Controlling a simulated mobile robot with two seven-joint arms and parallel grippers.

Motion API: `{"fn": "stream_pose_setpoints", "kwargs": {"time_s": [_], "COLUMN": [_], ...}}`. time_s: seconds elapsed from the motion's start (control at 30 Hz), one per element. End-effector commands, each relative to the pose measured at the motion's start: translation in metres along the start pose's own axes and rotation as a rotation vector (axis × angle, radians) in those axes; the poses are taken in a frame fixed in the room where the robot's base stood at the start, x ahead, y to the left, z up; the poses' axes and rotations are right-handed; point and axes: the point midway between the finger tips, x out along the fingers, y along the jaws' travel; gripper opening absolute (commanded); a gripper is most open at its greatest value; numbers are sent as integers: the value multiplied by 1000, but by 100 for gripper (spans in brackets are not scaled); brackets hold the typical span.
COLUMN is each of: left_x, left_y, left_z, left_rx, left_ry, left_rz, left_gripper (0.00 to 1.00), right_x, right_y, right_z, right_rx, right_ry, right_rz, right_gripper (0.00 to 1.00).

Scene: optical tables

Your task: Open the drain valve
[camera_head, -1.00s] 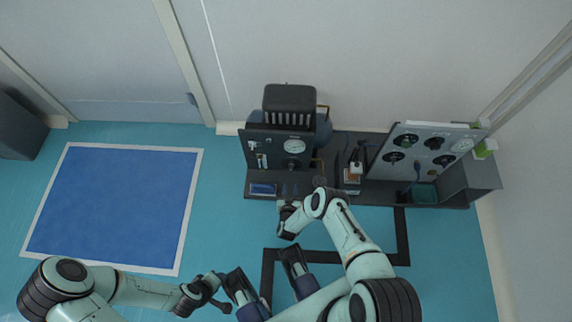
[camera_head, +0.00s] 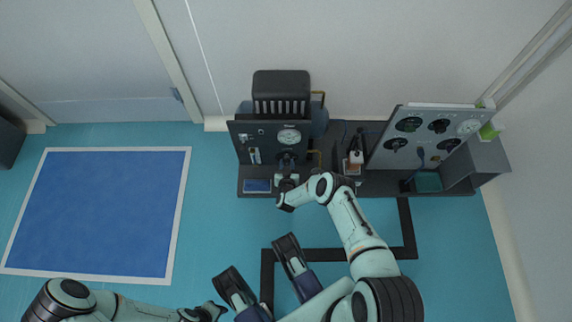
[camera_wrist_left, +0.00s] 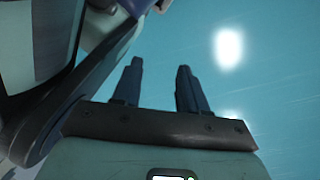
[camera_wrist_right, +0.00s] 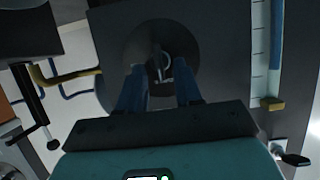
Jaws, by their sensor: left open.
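In the right wrist view, a dark round disc (camera_wrist_right: 120,60) on the grey panel carries a small pale handle (camera_wrist_right: 163,66). I cannot tell for sure that this is the drain valve. My right gripper (camera_wrist_right: 160,80) faces it, fingers apart, one on each side of the handle; contact cannot be told. In the head view my right gripper (camera_head: 287,170) is at the lower front of the dark panel (camera_head: 240,140), below a white gauge (camera_head: 289,137), and hides what is behind it. My left gripper (camera_wrist_left: 160,75) is open and empty over the blue floor.
A yellow pipe (camera_wrist_right: 72,76) and a black crank-like handle (camera_wrist_right: 42,125) are left of my right gripper. A clear tube (camera_wrist_right: 262,60) is at its right. A second panel with dark knobs (camera_head: 409,124) stands at the right.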

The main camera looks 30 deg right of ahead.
Motion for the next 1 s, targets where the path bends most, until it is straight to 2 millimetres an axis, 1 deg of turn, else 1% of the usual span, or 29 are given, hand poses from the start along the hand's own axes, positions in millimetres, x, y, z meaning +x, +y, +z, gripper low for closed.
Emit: {"fn": "stream_pose_setpoints", "kwargs": {"time_s": [0.03, 0.2, 0.47, 0.5, 0.57, 0.6, 1.0], "left_x": [4, 8, 8, 8, 8, 8, 7], "left_y": [-4, -10, -10, -10, -10, -10, -10], "left_z": [4, 12, 13, 13, 13, 13, 12], "left_rx": [-5, -14, -15, -15, -15, -14, -13], "left_ry": [-18, -46, -50, -50, -50, -49, -47], "left_rz": [-7, -20, -21, -21, -21, -21, -19], "left_gripper": [43, 43, 43, 43, 43, 43, 43], "right_x": [4, 8, 8, 8, 8, 8, 8], "right_y": [0, 0, 0, 0, 0, 0, 1], "right_z": [0, -2, -2, -2, -2, -2, -2], "right_rx": [1, 2, 1, 1, 1, 1, 30], "right_ry": [1, 1, 1, 1, 1, 1, 0], "right_rz": [1, 0, 0, 0, 0, 0, -12], "right_gripper": [34, 34, 34, 31, 12, 0, 0]}}
